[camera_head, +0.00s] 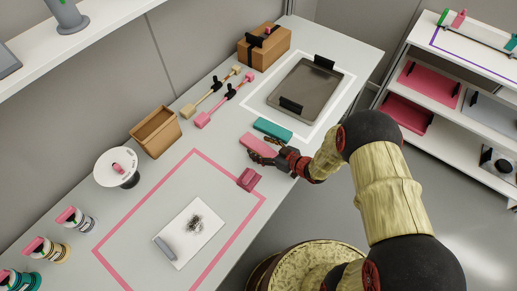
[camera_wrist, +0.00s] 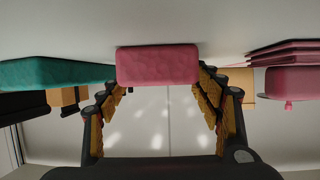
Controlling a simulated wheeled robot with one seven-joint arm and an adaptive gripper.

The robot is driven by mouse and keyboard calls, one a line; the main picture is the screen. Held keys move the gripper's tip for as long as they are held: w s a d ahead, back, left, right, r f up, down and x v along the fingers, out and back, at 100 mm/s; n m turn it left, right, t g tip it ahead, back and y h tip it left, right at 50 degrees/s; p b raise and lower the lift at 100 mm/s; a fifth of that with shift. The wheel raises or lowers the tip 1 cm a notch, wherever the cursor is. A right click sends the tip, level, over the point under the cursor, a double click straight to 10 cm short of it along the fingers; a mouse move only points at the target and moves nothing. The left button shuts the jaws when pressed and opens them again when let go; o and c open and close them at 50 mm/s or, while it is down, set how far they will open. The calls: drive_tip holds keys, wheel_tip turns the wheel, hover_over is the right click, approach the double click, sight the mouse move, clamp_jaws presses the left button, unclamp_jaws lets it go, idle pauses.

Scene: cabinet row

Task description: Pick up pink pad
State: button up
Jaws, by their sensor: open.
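The pink pad (camera_head: 257,145) lies flat on the white counter, just left of a teal pad. In the wrist view the pink pad (camera_wrist: 157,65) is straight ahead, between or just beyond the fingertips. My gripper (camera_head: 278,158) is low over the counter at the pad's near side. Its two fingers also show in the wrist view (camera_wrist: 163,95), spread apart on either side of the pad. The gripper is open. I cannot tell whether a finger touches the pad.
The teal pad (camera_head: 273,130) lies close beside the pink pad. A small pink block (camera_head: 249,179) sits on the pink outline nearby. A grey tray (camera_head: 306,90) with black handles lies farther back. Pink and wooden tools (camera_head: 222,100) lie near the wall.

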drive_tip(key=c, duration=0.3)
drive_tip(key=c, duration=0.7)
drive_tip(key=shift+c, duration=0.2)
